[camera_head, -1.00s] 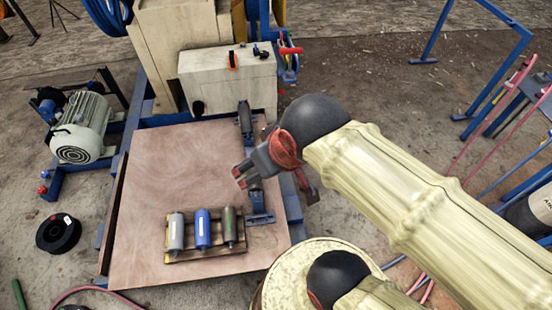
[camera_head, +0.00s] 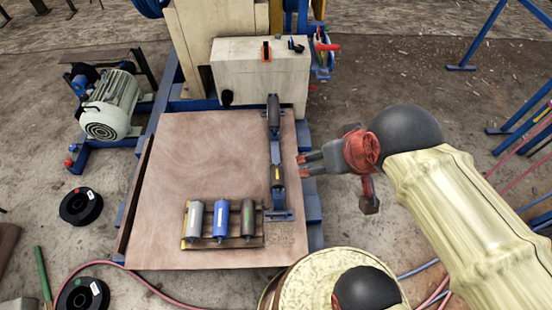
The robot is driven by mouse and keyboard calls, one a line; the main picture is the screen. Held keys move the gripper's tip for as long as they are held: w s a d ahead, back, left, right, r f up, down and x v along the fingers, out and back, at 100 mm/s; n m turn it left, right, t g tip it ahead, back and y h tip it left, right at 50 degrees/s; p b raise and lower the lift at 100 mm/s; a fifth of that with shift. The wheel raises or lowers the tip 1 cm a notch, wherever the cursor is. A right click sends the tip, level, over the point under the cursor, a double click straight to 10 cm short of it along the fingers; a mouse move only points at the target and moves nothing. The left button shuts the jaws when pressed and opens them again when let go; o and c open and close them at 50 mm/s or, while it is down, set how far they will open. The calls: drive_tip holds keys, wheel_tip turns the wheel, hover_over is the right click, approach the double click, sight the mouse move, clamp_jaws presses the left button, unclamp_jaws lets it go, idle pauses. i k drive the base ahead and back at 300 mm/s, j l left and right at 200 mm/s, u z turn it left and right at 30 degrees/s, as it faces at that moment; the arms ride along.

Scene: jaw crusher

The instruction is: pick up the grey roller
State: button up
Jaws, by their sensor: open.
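The grey roller (camera_head: 195,220) stands in a small wooden rack (camera_head: 225,242) on the near part of a brown board. It is the leftmost of three rollers there, left of a blue roller (camera_head: 221,218) and a dark roller (camera_head: 248,218). My gripper (camera_head: 304,165) is open and empty, its fingers pointing left at the board's right edge. It is up and to the right of the grey roller, well apart from it. Nothing hides the grey roller.
A blue bracket (camera_head: 276,155) with dark parts runs along the board's right side, between my gripper and the rack. The brown board (camera_head: 200,150) is bare behind the rack. A cream machine housing (camera_head: 262,72) stands at the back. A motor (camera_head: 112,100) is at left.

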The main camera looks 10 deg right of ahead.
sight(194, 223)
drive_tip(key=u, duration=1.35)
drive_tip(key=i+j+z, duration=0.1)
drive_tip(key=i+j, duration=0.2)
drive_tip(key=i+j+z, duration=0.1)
drive_tip(key=i+j, duration=0.2)
drive_tip(key=j, duration=0.25)
